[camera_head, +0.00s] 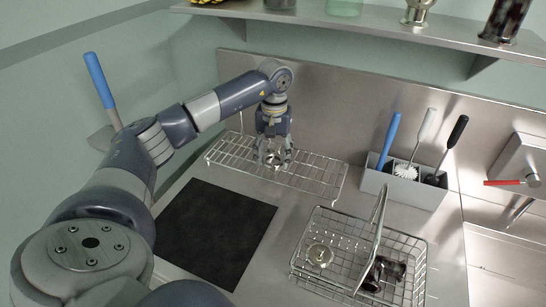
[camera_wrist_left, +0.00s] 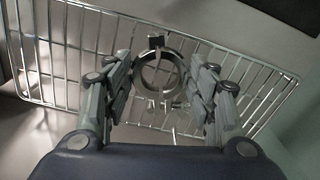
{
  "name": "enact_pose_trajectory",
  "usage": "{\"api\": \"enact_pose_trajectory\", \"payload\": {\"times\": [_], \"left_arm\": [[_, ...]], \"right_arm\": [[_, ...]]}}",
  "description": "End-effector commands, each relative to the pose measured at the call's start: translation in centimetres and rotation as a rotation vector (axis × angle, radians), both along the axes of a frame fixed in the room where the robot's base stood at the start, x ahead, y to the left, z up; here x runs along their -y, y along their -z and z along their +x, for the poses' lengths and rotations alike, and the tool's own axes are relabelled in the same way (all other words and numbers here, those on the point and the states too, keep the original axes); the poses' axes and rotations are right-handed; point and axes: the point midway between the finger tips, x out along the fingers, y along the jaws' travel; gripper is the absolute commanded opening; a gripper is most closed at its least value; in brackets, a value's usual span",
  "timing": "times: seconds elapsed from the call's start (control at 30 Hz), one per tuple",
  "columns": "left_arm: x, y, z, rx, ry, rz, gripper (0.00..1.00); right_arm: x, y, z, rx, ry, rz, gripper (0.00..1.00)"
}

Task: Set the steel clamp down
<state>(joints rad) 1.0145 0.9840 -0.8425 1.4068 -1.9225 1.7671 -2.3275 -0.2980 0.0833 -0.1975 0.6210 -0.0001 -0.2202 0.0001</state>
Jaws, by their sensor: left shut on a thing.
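My left gripper (camera_head: 272,150) is over the wire rack (camera_head: 325,178) at the back of the counter, pointing down. It is shut on the steel clamp (camera_head: 272,160), a small shiny ring low between the fingers. In the left wrist view the steel clamp (camera_wrist_left: 158,72) shows as a round open ring at the tips of the left gripper (camera_wrist_left: 165,95), with the rack's bars behind it. I cannot tell whether the clamp touches the bars. My right gripper is in neither view.
A grey holder (camera_head: 415,187) with several brushes is right of the rack. A black mat (camera_head: 215,235) lies empty in front. A shelf (camera_head: 380,25) runs above.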

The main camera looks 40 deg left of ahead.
Motion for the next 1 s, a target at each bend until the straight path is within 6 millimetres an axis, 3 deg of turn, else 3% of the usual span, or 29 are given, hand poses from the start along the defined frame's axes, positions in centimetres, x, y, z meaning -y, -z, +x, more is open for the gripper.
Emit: {"api": "enact_pose_trajectory", "payload": {"times": [0.17, 0.53, 0.57, 0.63, 1.0], "left_arm": [[0.0, 1.6, 0.0, 0.0, -0.001, 0.0, 0.19], [0.0, 2.2, 0.0, 0.001, -0.001, 0.0, 0.19], [0.0, 2.1, 0.0, 0.001, -0.001, 0.0, 0.6], [0.0, 2.1, 0.0, 0.001, -0.001, -0.001, 0.73], [0.0, 2.0, 0.0, 0.001, -0.001, 0.0, 0.73]], "right_arm": [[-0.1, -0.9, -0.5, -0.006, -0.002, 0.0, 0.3], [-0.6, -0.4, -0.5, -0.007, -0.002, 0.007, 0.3], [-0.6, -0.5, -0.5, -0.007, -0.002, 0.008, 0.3], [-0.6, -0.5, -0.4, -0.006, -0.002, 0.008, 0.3], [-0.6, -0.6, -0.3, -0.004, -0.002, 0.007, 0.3]]}}
